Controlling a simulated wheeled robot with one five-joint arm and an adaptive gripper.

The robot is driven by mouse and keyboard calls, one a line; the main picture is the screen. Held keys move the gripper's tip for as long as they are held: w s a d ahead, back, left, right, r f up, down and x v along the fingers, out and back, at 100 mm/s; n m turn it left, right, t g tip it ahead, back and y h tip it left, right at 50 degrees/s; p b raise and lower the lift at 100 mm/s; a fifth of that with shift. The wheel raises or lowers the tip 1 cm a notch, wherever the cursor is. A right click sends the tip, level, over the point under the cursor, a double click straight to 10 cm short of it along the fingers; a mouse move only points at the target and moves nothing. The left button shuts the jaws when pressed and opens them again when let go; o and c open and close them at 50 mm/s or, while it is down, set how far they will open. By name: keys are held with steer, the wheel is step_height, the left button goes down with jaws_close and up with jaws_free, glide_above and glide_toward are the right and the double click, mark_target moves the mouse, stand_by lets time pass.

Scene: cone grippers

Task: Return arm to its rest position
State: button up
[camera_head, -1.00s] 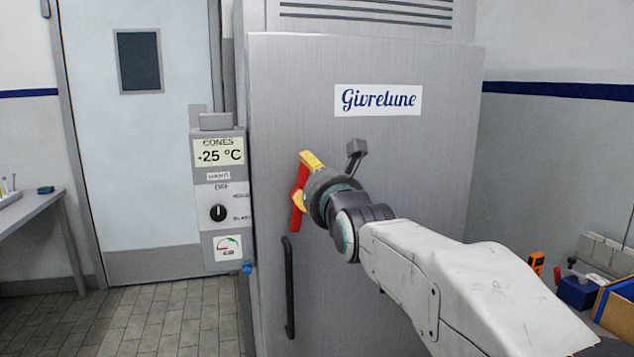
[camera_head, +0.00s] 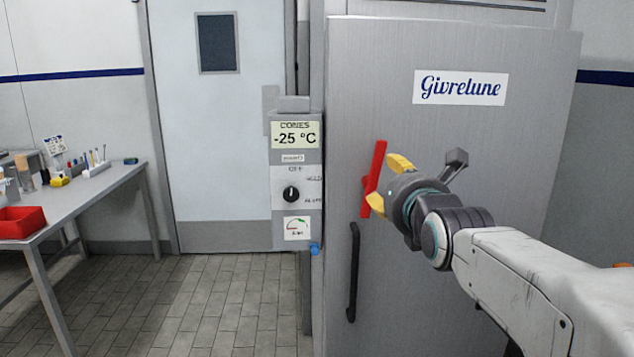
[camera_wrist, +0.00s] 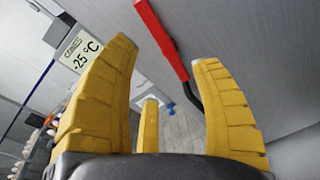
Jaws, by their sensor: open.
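My gripper (camera_head: 386,183) has yellow fingers and is open and empty. In the head view it is in front of the grey freezer door (camera_head: 450,140), beside a red handle (camera_head: 376,178). The wrist view shows the yellow fingers (camera_wrist: 160,105) spread apart, with the red handle (camera_wrist: 163,38) beyond them and not between them. Whether a finger touches the handle I cannot tell. My arm reaches in from the lower right.
A control box (camera_head: 297,175) reading -25 °C stands left of the door. A black pull handle (camera_head: 354,272) is below the red one. At the left, a workbench (camera_head: 100,187) holds a red bin (camera_head: 22,222) and small tools. Tiled floor (camera_head: 190,305) is clear between them.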

steer(key=s+f+m+g+p, duration=0.3)
steer(key=s+f+m, duration=0.3)
steer(key=s+m, duration=0.4)
steer(key=s+f+m+g+p, duration=0.3)
steer(key=s+f+m+g, duration=0.3)
steer(key=s+m, duration=0.4)
steer(key=s+f+m+g+p, duration=0.3)
steer(key=s+f+m, duration=0.3)
steer(key=s+m, duration=0.5)
steer(key=shift+s+g+p, duration=0.2)
steer(key=shift+g+p, duration=0.2)
steer(key=shift+g, duration=0.3)
steer(key=shift+c, duration=0.2)
